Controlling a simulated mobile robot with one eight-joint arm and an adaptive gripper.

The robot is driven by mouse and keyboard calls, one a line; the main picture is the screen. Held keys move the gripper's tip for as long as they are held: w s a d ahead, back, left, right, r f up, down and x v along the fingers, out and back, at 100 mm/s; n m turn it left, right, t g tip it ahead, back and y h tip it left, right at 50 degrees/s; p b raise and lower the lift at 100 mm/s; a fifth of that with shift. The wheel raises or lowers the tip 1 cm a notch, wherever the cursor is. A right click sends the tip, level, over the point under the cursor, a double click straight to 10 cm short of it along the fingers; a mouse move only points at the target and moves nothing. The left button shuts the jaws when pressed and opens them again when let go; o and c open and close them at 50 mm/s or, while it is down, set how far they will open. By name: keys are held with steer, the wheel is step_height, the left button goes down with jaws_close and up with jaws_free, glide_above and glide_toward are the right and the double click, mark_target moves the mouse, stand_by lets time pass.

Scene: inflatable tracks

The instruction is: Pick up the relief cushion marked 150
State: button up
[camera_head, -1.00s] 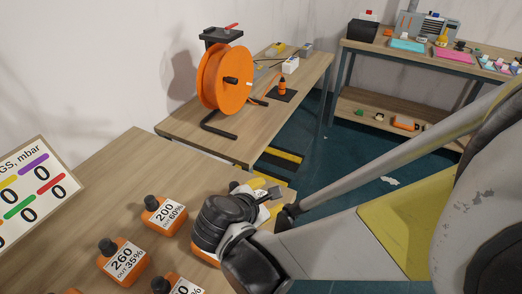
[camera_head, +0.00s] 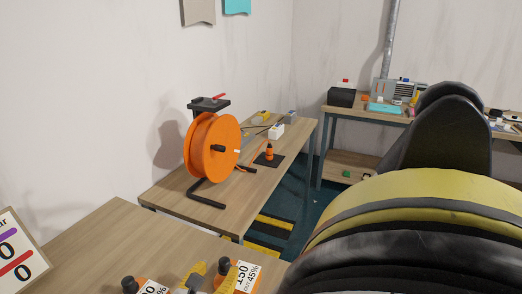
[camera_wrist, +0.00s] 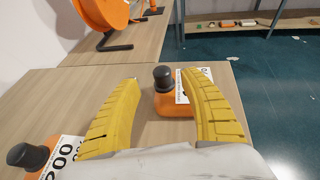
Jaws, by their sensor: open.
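The relief cushion marked 150 (camera_head: 243,275) is a small orange block with a black knob and white label, upright at the near table's right end. In the wrist view this cushion (camera_wrist: 172,106) stands beyond my palm, between the lines of my two yellow fingers. The right finger covers part of its label, and no grip on it shows. My gripper (camera_wrist: 158,78) is open and empty. In the head view only a bit of yellow finger shows beside the cushion. A second orange cushion marked 200 (camera_wrist: 40,158) sits at the lower left, outside my left finger.
The wooden table (camera_head: 85,240) holds a gauge board (camera_head: 18,255) at its left. A second table behind carries an orange reel (camera_head: 212,147) and a small orange bottle (camera_head: 269,151). A shelf bench (camera_head: 350,165) stands at the back. Dark floor lies right of the tables.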

mark_target(223, 264)
steer(key=b+x, duration=0.1)
steer(key=x, duration=0.3)
steer(key=shift+w+d+f+b, duration=0.1)
steer(key=shift+d+b, duration=0.05)
steer(key=shift+b, duration=0.15)
jaws_close()
